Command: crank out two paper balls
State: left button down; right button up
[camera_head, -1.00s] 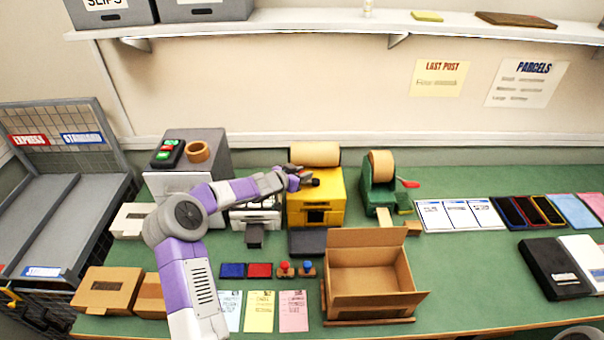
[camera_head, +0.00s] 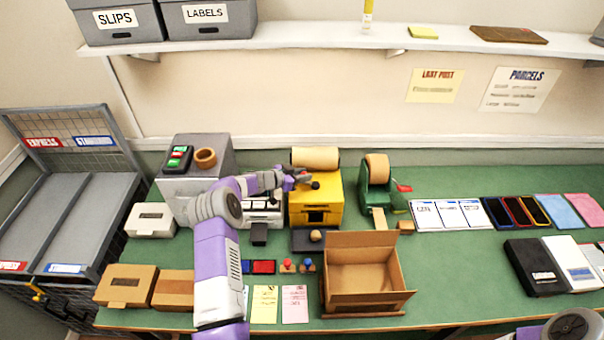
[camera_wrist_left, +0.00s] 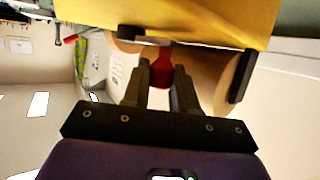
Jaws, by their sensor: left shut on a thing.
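The yellow paper machine (camera_head: 328,207) stands at the back middle of the green table, with a brown paper roll (camera_head: 315,157) on top. A tan paper ball (camera_head: 316,235) rests on the dark tray (camera_head: 301,242) in front of its slot. My left gripper (camera_head: 292,181) is at the machine's upper left, by the crank. In the left wrist view, its two fingers (camera_wrist_left: 162,80) are closed around a red handle (camera_wrist_left: 163,67), beside the yellow body (camera_wrist_left: 205,18). The fingers partly hide the handle. My right gripper is out of view; only a bit of my right arm shows at the bottom right.
An open cardboard box (camera_head: 362,284) stands in front of the machine. A green tape dispenser (camera_head: 376,190) is to its right and a grey-white printer (camera_head: 262,212) to its left. Ink pads (camera_head: 263,267) and stamps (camera_head: 306,265) lie in front. Phones (camera_head: 530,211) lie right.

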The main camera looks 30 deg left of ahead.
pick_arm(q)
jog(key=shift+w+d+f+m+g+h+b, duration=0.1)
jog(key=shift+w+f+m+g+h+b, duration=0.15)
jog(key=shift+m+h+b, duration=0.35)
jog(key=shift+s+d+g, duration=0.1)
jog(key=shift+g, duration=0.15)
jog(key=c, duration=1.2)
grip_release()
jog(key=shift+d, duration=0.1)
jog(key=o, duration=0.3)
jog(key=shift+r, duration=0.15)
jog(key=shift+r, duration=0.1)
